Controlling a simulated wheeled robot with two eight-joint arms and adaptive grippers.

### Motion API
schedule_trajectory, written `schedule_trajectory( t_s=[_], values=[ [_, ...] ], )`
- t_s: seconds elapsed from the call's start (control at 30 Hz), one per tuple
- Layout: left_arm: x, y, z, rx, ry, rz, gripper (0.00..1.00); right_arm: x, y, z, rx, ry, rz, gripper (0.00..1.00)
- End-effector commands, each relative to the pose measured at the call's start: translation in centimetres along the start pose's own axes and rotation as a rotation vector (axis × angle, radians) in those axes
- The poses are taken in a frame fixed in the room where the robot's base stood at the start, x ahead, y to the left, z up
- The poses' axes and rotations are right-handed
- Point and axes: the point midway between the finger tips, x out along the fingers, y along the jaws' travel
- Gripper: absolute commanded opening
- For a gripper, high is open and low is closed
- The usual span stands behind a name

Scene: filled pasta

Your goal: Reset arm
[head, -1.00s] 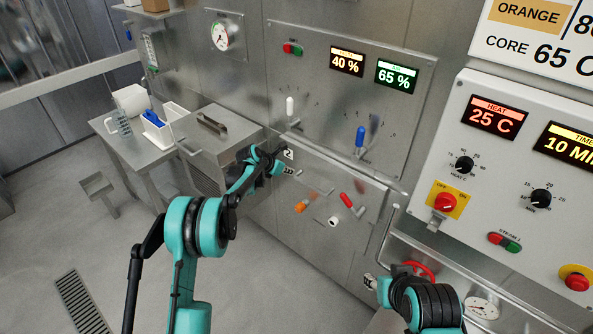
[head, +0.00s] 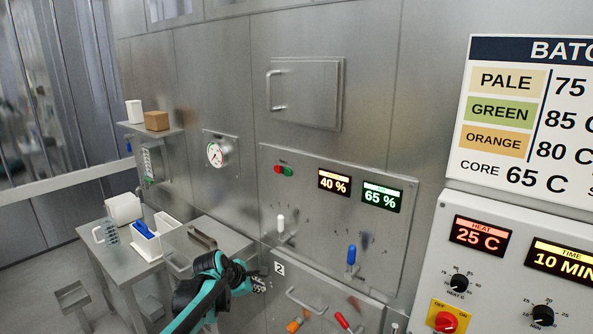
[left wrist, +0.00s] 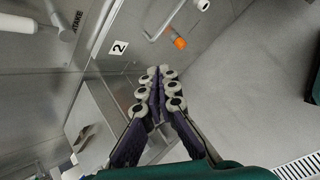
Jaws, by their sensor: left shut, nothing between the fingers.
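My left arm shows at the bottom of the head view, and its gripper (head: 260,272) is in front of the steel machine panel, just left of the label marked 2 (head: 279,268). In the left wrist view the left gripper's fingers (left wrist: 160,88) are shut together, with nothing visible between them. They point toward the panel's lower part, with the label 2 up and to the left and an orange-tipped handle (left wrist: 180,43) up and to the right. My right arm and gripper are out of view.
The panel carries a white lever (head: 281,228), a blue lever (head: 351,256) and a red handle (head: 342,320). A control box with a red HEAT display (head: 478,235) stands at the right. A steel table (head: 95,257) with a white caddy (head: 150,248) is at the left.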

Motion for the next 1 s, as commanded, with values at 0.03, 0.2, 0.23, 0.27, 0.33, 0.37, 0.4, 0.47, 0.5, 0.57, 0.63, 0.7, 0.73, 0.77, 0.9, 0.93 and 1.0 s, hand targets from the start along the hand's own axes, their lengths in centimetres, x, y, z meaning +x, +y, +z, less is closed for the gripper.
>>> schedule_trajectory(
  t_s=[0.03, 0.2, 0.23, 0.27, 0.33, 0.37, 0.4, 0.47, 0.5, 0.57, 0.63, 0.7, 0.73, 0.77, 0.9, 0.93, 1.0],
  values=[
    [-2.4, -1.3, 0.2, 0.106, 0.019, 0.002, 0.0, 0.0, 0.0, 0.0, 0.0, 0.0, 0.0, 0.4],
    [-9.2, -6.0, -0.3, 0.512, 0.093, -0.005, 0.0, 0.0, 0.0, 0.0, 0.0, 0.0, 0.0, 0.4],
    [-10.3, -6.9, -0.5, 0.584, 0.105, -0.009, 0.0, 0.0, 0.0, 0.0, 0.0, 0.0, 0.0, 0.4],
    [-11.3, -7.9, -0.7, 0.656, 0.118, -0.014, 0.0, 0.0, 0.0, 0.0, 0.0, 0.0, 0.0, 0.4],
    [-13.6, -10.3, -1.4, 0.823, 0.148, -0.027, 0.0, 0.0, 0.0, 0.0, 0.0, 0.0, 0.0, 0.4],
    [-14.4, -11.4, -1.7, 0.895, 0.161, -0.035, 0.0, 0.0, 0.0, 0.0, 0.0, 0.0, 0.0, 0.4],
    [-15.6, -12.8, -2.1, 0.989, 0.177, -0.046, 0.0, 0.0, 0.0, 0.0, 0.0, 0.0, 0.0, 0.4],
    [-17.0, -15.1, -3.0, 1.132, 0.201, -0.066, 0.0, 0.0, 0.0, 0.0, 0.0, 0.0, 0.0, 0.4],
    [-17.9, -16.6, -3.6, 1.227, 0.217, -0.081, 0.0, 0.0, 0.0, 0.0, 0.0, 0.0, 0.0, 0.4],
    [-19.0, -18.9, -4.5, 1.365, 0.238, -0.106, 0.0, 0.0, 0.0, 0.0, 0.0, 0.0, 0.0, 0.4],
    [-19.9, -21.3, -5.6, 1.512, 0.26, -0.136, 0.0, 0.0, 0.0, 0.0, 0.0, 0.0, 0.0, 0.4],
    [-20.5, -23.3, -6.7, 1.64, 0.278, -0.165, 0.0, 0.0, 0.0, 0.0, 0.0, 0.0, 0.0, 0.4],
    [-20.7, -24.1, -7.0, 1.686, 0.284, -0.176, 0.0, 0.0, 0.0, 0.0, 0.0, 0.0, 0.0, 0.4],
    [-20.8, -24.7, -7.4, 1.728, 0.29, -0.187, 0.0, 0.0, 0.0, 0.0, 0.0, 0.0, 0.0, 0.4],
    [-21.1, -26.6, -8.5, 1.855, 0.305, -0.221, 0.0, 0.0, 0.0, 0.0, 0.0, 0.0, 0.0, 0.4],
    [-21.2, -26.8, -8.6, 1.87, 0.307, -0.225, 0.0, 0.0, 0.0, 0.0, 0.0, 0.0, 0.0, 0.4],
    [-21.2, -26.9, -8.7, 1.887, 0.309, -0.23, 0.0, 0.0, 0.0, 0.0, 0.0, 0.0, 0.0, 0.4]
  ],
)
